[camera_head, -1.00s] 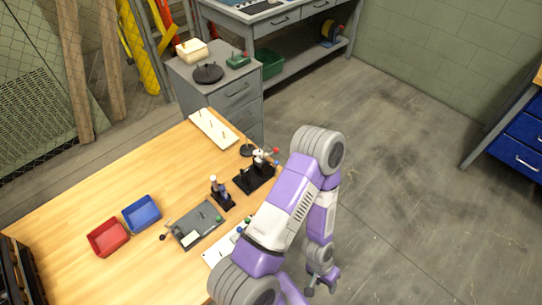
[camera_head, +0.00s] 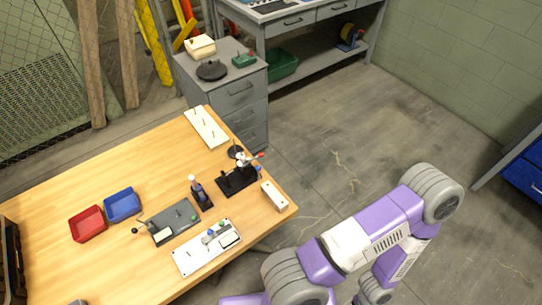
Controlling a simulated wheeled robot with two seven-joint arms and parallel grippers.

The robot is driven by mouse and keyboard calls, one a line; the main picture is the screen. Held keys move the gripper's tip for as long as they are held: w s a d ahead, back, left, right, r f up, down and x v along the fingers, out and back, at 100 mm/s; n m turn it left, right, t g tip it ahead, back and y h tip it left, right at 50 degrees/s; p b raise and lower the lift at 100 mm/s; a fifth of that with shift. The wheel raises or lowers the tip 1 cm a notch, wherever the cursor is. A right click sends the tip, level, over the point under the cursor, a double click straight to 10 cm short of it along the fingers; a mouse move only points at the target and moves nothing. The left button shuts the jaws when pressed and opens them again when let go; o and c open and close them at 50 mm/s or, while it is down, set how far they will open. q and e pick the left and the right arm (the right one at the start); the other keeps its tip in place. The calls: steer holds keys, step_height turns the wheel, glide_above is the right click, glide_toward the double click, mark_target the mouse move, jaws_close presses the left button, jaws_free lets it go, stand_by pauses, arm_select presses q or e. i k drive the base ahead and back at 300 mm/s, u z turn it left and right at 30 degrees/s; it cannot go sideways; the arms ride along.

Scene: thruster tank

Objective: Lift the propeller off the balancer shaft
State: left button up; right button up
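A small propeller (camera_head: 246,159) with a white part and red and blue tips sits on the black balancer stand (camera_head: 237,182) near the table's right edge. It is too small to make out the shaft or how it sits there. Neither gripper shows in the head view. My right arm crosses the lower right, well apart from the balancer, and its forearm runs down out of the picture.
The wooden table (camera_head: 110,178) holds a red bin (camera_head: 87,224), a blue bin (camera_head: 122,204), a grey plate (camera_head: 175,222), a white board (camera_head: 205,247), a small black stand (camera_head: 201,195), a white block (camera_head: 274,196) and a pegged tray (camera_head: 206,128). A grey cabinet (camera_head: 238,96) stands behind. The floor at right is clear.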

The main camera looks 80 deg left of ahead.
mark_target(242, 159)
steer(key=z, duration=5.6)
steer(key=k, duration=1.45)
steer(key=z, duration=1)
steer(key=i, duration=0.15)
steer(key=z, duration=0.3)
